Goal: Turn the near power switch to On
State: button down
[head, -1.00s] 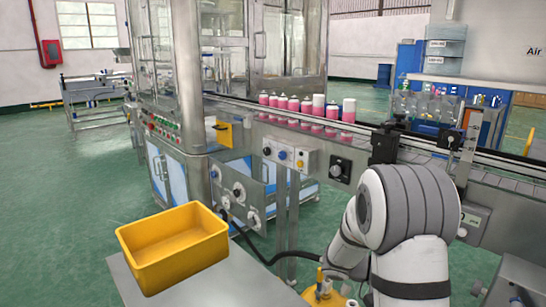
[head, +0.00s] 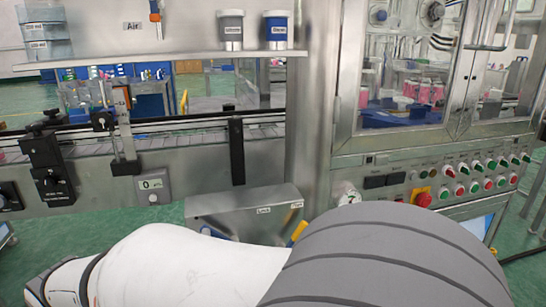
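No switch in the head view carries a label I can read as power or On, so I cannot tell which one is the near power switch. A control panel (head: 450,178) on the right machine has rows of green, red and black buttons or switches. A red mushroom button (head: 423,199) sits on a yellow plate there.
A metal box (head: 245,207) with blue and yellow handles projects just behind my arm. A grey box (head: 153,187) showing 0 is on the conveyor side. Above the conveyor (head: 190,125), a shelf (head: 180,50) holds two containers. Glass doors (head: 400,75) stand above the panel.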

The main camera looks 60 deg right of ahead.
aim_at(449, 172)
jog(key=z, duration=3.5)
